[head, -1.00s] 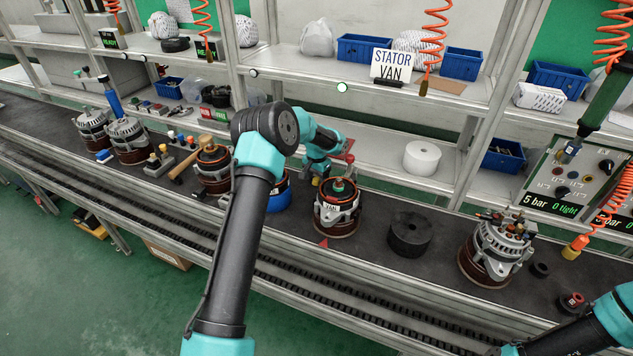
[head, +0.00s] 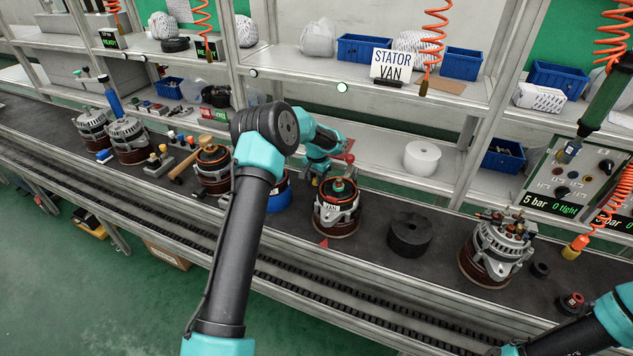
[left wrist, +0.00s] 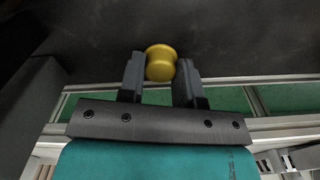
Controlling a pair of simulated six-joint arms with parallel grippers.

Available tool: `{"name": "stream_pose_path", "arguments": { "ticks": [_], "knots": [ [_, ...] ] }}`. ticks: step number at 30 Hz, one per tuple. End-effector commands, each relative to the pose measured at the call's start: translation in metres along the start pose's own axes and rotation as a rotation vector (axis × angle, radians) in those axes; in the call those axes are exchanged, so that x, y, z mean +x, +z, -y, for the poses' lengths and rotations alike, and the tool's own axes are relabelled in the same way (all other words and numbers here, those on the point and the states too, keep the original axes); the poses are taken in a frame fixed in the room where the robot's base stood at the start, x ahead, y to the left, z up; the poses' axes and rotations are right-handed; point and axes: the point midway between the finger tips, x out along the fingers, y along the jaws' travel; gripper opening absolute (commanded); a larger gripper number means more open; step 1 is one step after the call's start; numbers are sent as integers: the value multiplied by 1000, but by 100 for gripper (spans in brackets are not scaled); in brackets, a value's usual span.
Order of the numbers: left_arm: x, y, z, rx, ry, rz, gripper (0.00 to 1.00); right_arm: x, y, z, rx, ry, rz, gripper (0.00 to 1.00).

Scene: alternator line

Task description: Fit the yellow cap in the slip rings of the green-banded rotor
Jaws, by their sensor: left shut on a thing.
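The yellow cap (left wrist: 160,62) is held between the two fingers of my left gripper (left wrist: 160,82) in the left wrist view. In the head view my left gripper (head: 316,178) hangs just left of and behind an open alternator housing (head: 337,208) with a VAN label. A green-topped part (head: 338,186), apparently the green-banded rotor, stands upright in that housing. Its slip rings are too small to make out. The cap is apart from the rotor. My right arm enters at the lower right, and its gripper is out of the picture.
A black cylinder (head: 409,234) and another alternator (head: 495,248) stand right of the housing on the dark bench. A blue-banded unit (head: 279,192) and a copper-wound one (head: 212,168) stand to its left. A white roll (head: 421,158) sits on the shelf behind.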

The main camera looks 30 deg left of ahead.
Motion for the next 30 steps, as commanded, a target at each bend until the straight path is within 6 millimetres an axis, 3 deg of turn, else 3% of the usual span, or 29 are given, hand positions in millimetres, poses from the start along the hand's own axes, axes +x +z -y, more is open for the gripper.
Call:
{"name": "stream_pose_path", "arguments": {
  "ticks": [11,24,30],
  "knots": [
    [-11,0,0,0,-1,-1,10,0,0,0,0,0,0,64],
    [-83,-1,0,0,-1,-3,10,0,0,0,0,0,0,64],
    [-99,0,0,0,0,-1,10,0,0,0,0,0,0,64]
  ]
}}
